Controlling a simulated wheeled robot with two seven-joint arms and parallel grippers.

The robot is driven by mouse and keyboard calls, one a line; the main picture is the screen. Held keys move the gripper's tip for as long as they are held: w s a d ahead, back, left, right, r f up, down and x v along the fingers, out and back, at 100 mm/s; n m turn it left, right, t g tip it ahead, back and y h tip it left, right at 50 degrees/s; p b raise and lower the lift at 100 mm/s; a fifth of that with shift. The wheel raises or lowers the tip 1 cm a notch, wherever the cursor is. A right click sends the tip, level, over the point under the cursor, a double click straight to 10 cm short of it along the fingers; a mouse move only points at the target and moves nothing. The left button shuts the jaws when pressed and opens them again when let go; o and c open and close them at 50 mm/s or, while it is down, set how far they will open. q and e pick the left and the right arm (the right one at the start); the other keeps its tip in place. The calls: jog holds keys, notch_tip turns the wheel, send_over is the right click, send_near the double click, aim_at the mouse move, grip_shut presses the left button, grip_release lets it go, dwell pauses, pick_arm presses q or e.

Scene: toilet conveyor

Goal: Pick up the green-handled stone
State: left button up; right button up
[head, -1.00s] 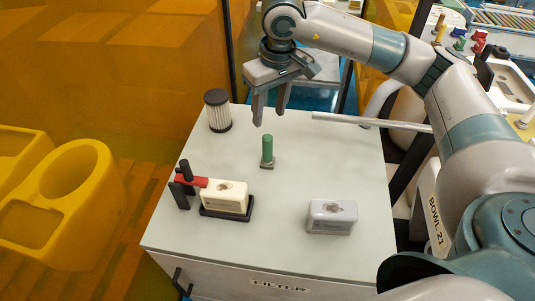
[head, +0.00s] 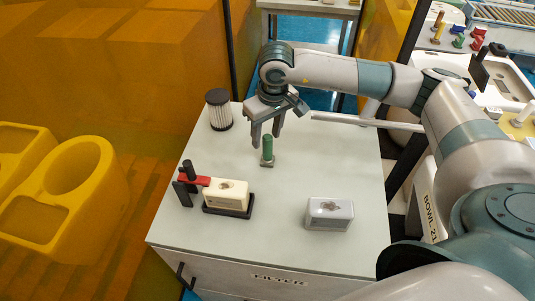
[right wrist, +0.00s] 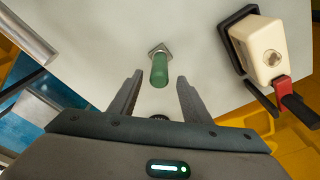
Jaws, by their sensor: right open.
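The green-handled stone (head: 267,148) stands upright on the white cabinet top, a green cylinder handle on a small grey square base. It also shows in the right wrist view (right wrist: 159,71), just beyond and between my fingertips. My right gripper (head: 265,143) is open, pointing down, with its fingers close to the handle. In the right wrist view my right gripper (right wrist: 158,77) has its fingers spread either side of the handle's line, with nothing held. My left gripper is not in view.
A cream block in a black tray with a red clamp (head: 228,196) stands at front left. A grey-white block (head: 329,213) is at front right. A ribbed filter cylinder (head: 219,110) stands at the back left. A metal rod (head: 345,118) crosses the right back edge.

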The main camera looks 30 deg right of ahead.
aim_at(266, 145)
jog(key=shift+f+p, duration=0.8)
jog(key=shift+p, duration=0.15)
notch_tip(266, 145, down, 2)
jog(key=shift+d+f+p, duration=0.1)
jog(key=shift+p, duration=0.5)
jog(key=shift+w+f, duration=0.2)
jog(key=shift+f, duration=0.5)
jog(key=shift+c, duration=0.4)
grip_shut()
